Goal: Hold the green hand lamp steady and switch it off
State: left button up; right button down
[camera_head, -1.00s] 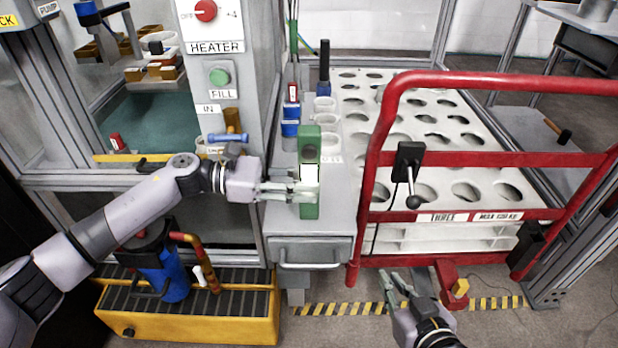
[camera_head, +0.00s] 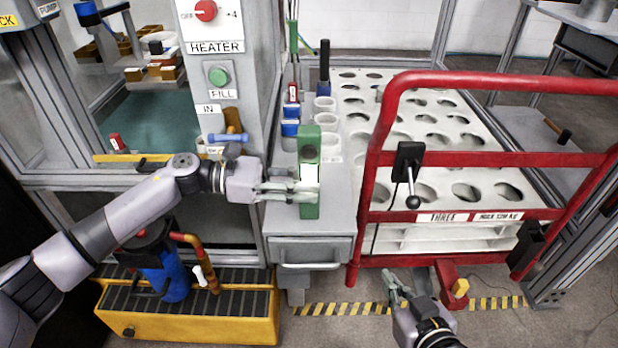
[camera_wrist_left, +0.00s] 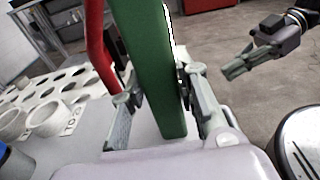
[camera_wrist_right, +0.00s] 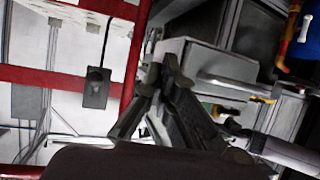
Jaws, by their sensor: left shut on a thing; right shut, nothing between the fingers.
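The green hand lamp (camera_head: 309,140) stands upright above the front part of the grey cabinet top. Its face has a dark round spot near the top and a bright white panel below. My left gripper (camera_head: 304,189) is shut on the lamp's lower body from the left. In the left wrist view the green body (camera_wrist_left: 152,75) runs between the two fingers (camera_wrist_left: 150,112). My right gripper (camera_head: 396,290) is low in front of the red cart, shut and empty, well apart from the lamp. It also shows in the left wrist view (camera_wrist_left: 236,68). I cannot make out a switch.
The grey cabinet (camera_head: 310,252) carries white cups (camera_head: 324,118) and blue-capped items (camera_head: 290,130) behind the lamp. The red cart rail (camera_head: 372,180) stands just right, with a black lever box (camera_head: 408,160). A yellow tray (camera_head: 205,318) with a blue canister is on the floor at left.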

aim_at(306, 172)
dwell(0.4)
jog(key=w+a+r+n+t+y, duration=0.1)
jog(key=w+a+r+n+t, duration=0.15)
jog(key=r+n, duration=0.3)
jog(key=w+a+r+n+t, duration=0.1)
jog(key=a+r+n+t, duration=0.25)
jog(key=r, duration=0.35)
jog(key=s+a+r+n+t+y, duration=0.1)
jog(key=s+a+r+n+y, duration=0.3)
jog(key=a+r+n+y, duration=0.8)
jog(key=shift+w+d+f+n+h, duration=0.4)
jog(key=shift+w+f, duration=0.25)
jog(key=shift+w, duration=0.75)
jog(key=shift+w+d+f+n+h, duration=0.3)
jog(key=shift+w+f+n, duration=0.35)
jog(key=shift+w, duration=0.8)
jog(key=shift+w+d+f+n+h, duration=0.35)
jog(key=shift+w+f, duration=0.35)
jog(key=shift+w, duration=0.7)
